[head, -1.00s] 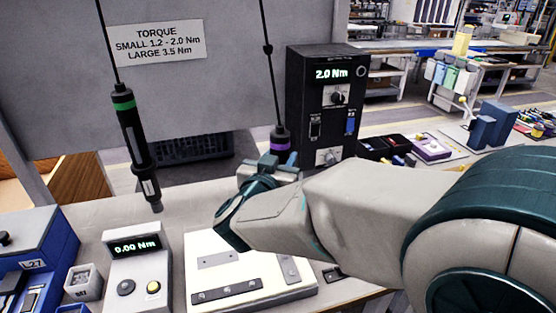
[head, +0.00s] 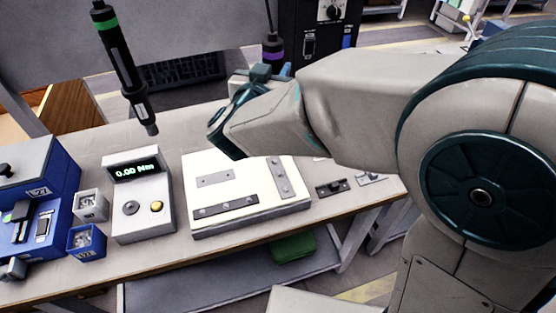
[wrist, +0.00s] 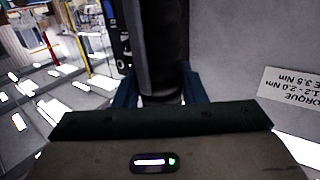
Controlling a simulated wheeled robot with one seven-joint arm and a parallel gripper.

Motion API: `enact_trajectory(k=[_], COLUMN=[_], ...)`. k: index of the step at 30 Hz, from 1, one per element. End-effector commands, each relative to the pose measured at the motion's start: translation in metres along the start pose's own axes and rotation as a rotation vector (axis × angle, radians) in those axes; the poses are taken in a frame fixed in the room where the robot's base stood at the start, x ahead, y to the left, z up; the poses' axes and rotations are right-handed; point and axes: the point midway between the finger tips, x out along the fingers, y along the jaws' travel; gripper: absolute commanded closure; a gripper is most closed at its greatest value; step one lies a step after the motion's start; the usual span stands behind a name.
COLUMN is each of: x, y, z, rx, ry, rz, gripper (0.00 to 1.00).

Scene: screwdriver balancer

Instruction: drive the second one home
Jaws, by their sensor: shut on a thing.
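My gripper (head: 272,73) is shut on a hanging screwdriver with a purple band (head: 273,48). In the wrist view its dark body (wrist: 160,45) stands between the two fingers; its lower end is hidden in the head view. A second screwdriver with a green band (head: 122,68) hangs tilted at the left, apart from my gripper. The white work block (head: 250,222) lies below my gripper and toward the front. It carries a dark strip (head: 240,206) with several screws, a grey strip (head: 281,178) and a small plate (head: 215,179). How deep the screws sit is too small to tell.
A torque meter (head: 143,195) reading 0.00 Nm stands left of the block. Small grey (head: 91,204) and blue (head: 86,241) bins and a blue case (head: 30,205) are further left. A black control box (head: 312,32) stands behind my gripper. Small parts (head: 332,187) lie right of the block.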

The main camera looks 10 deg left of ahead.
Motion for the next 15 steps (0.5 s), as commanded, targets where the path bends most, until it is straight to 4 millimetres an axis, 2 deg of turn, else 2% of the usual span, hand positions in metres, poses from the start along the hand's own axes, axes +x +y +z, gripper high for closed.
enact_trajectory(k=[8, 15], x=[-0.001, -0.014], y=[0.001, 0.01], z=[0.0, 0.001], rx=[0.0, 0.001], ry=[-0.001, -0.001], rz=[0.001, 0.0], gripper=[1.0, 1.0])
